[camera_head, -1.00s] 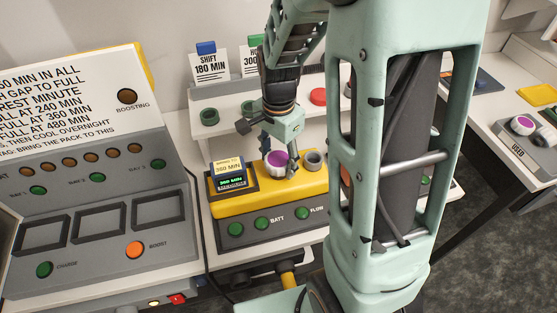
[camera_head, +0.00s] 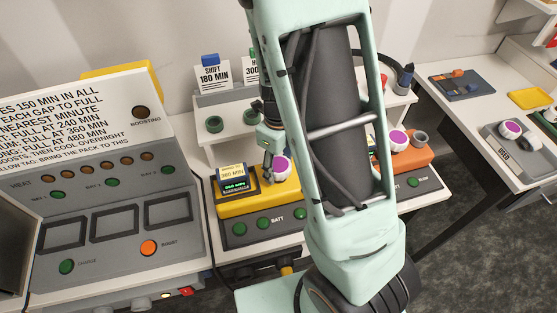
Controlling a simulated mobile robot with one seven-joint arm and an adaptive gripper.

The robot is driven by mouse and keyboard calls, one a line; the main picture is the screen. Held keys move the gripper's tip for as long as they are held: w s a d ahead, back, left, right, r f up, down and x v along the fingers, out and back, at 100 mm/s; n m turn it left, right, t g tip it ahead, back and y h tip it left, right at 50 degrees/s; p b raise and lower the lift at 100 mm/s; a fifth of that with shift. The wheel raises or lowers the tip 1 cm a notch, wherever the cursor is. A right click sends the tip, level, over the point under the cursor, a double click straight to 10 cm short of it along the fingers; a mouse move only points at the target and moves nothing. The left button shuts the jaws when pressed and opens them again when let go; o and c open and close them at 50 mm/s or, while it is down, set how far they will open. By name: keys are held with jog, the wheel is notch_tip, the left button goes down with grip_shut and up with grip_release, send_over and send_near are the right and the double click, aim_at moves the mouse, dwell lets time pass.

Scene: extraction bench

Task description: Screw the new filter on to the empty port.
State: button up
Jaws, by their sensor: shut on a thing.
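A filter with a purple top (camera_head: 283,169) is upright at the yellow unit (camera_head: 234,206), to the right of the unit's small display. My gripper (camera_head: 274,170) is at this filter and shut on it. One finger shows at the filter's left side; the other is hidden behind my arm. The right part of the yellow unit, with its second port, is hidden behind my arm. I cannot tell how far the filter is seated.
An orange unit (camera_head: 418,157) to the right carries a purple-topped filter (camera_head: 397,140) and a grey ring port (camera_head: 420,138). A tray marked USED (camera_head: 497,147) stands on the right bench. A grey charging panel (camera_head: 110,215) fills the left. My arm covers the middle.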

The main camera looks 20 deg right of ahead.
jog(key=m, duration=0.5)
jog(key=shift+m, duration=0.3)
jog(key=o, duration=1.3)
jog(key=shift+o, duration=0.2)
